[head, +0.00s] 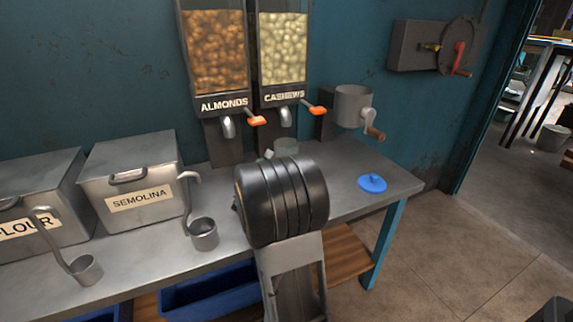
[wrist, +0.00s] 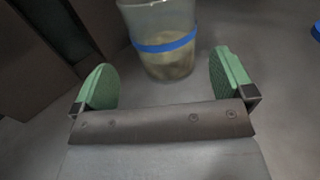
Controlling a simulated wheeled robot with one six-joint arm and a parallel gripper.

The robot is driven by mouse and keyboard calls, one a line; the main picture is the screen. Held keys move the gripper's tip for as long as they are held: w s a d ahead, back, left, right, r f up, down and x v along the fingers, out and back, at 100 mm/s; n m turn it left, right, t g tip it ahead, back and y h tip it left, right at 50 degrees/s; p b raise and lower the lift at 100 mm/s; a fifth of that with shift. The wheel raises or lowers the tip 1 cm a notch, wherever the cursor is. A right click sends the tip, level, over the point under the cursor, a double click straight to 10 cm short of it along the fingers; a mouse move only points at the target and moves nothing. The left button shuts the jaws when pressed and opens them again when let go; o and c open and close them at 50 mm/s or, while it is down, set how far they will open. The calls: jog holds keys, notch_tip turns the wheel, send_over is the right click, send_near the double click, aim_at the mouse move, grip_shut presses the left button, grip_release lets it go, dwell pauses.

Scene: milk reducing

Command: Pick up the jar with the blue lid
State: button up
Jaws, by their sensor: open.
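A translucent jar (wrist: 163,45) with a blue band around it and pale contents low inside stands on the metal table ahead of my gripper (wrist: 163,78) in the wrist view. The gripper is open, its green pads to the left and right of the jar's line, with a gap before the jar. The jar's top is cut off by the frame. In the head view the jar (head: 286,146) shows only partly behind my dark wrist. A blue lid (head: 372,183) with a knob lies apart on the table to the right; its edge also shows in the wrist view (wrist: 317,30).
Almond (head: 215,50) and cashew (head: 283,50) dispensers stand behind the jar, with a grey grinder (head: 353,106) to their right. A semolina bin (head: 130,180), a flour bin (head: 35,195) and metal ladles (head: 204,235) are at the left. The table's right end is mostly clear.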

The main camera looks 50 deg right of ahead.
aim_at(286, 155)
jog(key=shift+b+x, duration=0.9)
jog(key=shift+x, duration=3.2)
jog(key=shift+s, duration=0.15)
jog(key=c, duration=0.7)
jog(key=shift+r, duration=0.1)
jog(key=shift+c, duration=0.9)
jog(key=shift+r, duration=0.1)
